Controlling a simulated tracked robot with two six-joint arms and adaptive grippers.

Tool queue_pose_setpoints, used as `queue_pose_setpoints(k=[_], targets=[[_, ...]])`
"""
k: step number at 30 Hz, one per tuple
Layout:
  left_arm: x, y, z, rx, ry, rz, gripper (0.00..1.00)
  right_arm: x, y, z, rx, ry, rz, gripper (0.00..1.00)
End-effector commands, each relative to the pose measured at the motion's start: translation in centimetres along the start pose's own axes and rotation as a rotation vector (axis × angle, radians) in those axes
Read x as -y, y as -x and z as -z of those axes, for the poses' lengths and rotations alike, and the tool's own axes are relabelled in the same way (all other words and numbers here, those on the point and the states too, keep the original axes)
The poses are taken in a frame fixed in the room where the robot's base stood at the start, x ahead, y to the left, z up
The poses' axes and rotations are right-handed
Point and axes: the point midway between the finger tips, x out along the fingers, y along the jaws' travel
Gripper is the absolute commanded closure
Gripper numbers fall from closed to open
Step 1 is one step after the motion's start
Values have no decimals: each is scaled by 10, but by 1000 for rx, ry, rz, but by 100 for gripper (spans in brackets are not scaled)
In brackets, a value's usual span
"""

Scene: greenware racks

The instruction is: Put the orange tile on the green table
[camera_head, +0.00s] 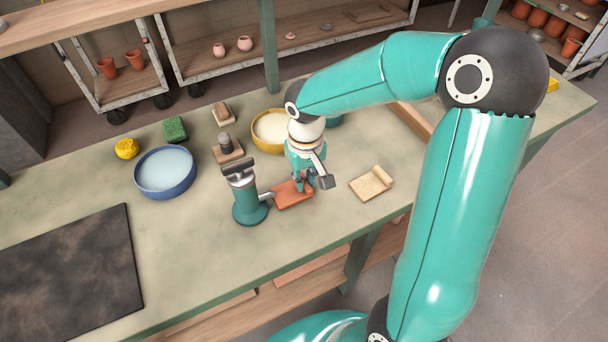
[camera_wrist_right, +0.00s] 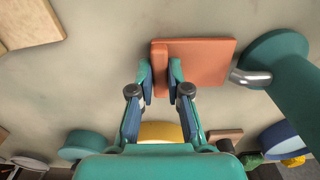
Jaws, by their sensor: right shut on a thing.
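The orange tile (camera_head: 291,196) is a flat slab with a raised lip along one edge. It is at the green table (camera_head: 215,262), a pale greenish top with green edging; I cannot tell whether it touches the top. My right gripper (camera_head: 306,184) is shut on the tile's lip. In the right wrist view the fingertips (camera_wrist_right: 160,76) sit on both sides of the lip, and the tile (camera_wrist_right: 207,62) extends to the right. My left gripper is not in view.
A green stand (camera_head: 248,206) with a metal handle is close beside the tile. A pale tile (camera_head: 365,187) lies to the right. A blue bowl (camera_head: 165,190) and a yellow bowl (camera_head: 259,146) stand behind. A dark mat (camera_head: 75,270) lies front left. Table between mat and stand is bare.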

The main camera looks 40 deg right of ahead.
Motion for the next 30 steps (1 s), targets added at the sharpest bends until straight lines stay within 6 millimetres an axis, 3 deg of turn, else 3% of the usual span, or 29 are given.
queue_pose_setpoints(k=[3,4,9,21,26,30], targets=[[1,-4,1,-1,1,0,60,2,-4,1,1,5,0,100],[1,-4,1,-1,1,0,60,2,-4,1,1,5,0,82],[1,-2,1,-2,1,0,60,3,-3,1,1,6,0,59],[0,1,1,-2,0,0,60,2,3,1,-1,4,0,59],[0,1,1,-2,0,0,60,2,26,2,-5,5,0,59],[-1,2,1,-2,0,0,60,2,54,2,-6,4,0,59]])
